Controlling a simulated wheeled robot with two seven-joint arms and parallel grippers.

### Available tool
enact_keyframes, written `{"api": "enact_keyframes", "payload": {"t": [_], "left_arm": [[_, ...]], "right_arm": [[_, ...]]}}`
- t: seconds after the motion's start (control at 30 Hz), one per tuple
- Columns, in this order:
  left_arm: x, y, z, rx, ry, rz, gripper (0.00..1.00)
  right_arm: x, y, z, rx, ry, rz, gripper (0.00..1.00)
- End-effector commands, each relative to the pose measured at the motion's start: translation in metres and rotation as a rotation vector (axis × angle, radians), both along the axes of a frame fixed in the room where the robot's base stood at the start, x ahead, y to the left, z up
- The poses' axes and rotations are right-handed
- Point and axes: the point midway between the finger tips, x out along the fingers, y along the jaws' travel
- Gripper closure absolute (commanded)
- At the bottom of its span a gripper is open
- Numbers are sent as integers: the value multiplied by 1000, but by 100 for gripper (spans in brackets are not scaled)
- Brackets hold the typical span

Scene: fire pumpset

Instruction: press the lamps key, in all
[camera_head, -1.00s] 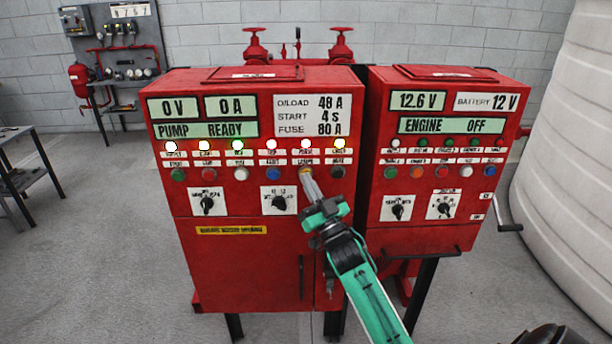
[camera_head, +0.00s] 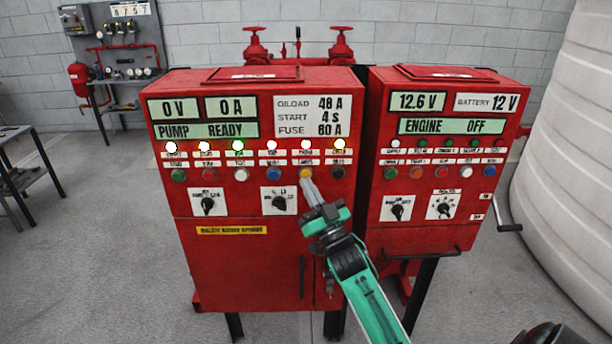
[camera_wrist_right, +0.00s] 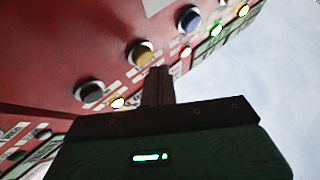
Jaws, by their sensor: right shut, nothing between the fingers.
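The lamps key is the yellow round button (camera_head: 306,173) in the key row of the left red cabinet (camera_head: 250,275); its small label is hard to read. It also shows in the right wrist view (camera_wrist_right: 142,52). My right gripper (camera_head: 309,184) is shut and empty, its tips just below and in front of this key. In the wrist view the fingers (camera_wrist_right: 158,82) point toward the panel, and a small gap seems to separate them from the key. The lamp row (camera_head: 238,146) above the keys glows. My left gripper is not in view.
A blue button (camera_head: 271,174) and a black button (camera_head: 338,172) flank the yellow one. A rotary switch (camera_head: 279,202) sits below left. The right cabinet (camera_head: 450,236) has its own buttons and switches, with a crank handle (camera_head: 510,227) at its side.

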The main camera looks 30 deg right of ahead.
Motion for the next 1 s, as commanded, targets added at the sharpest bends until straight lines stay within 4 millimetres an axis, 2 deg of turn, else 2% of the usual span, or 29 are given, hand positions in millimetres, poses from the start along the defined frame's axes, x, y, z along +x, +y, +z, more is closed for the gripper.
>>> {"api": "enact_keyframes", "payload": {"t": [0.53,1.0], "left_arm": [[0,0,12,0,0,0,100],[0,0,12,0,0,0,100]], "right_arm": [[-40,24,0,1,1,1,100],[-42,26,0,0,0,0,100]]}}
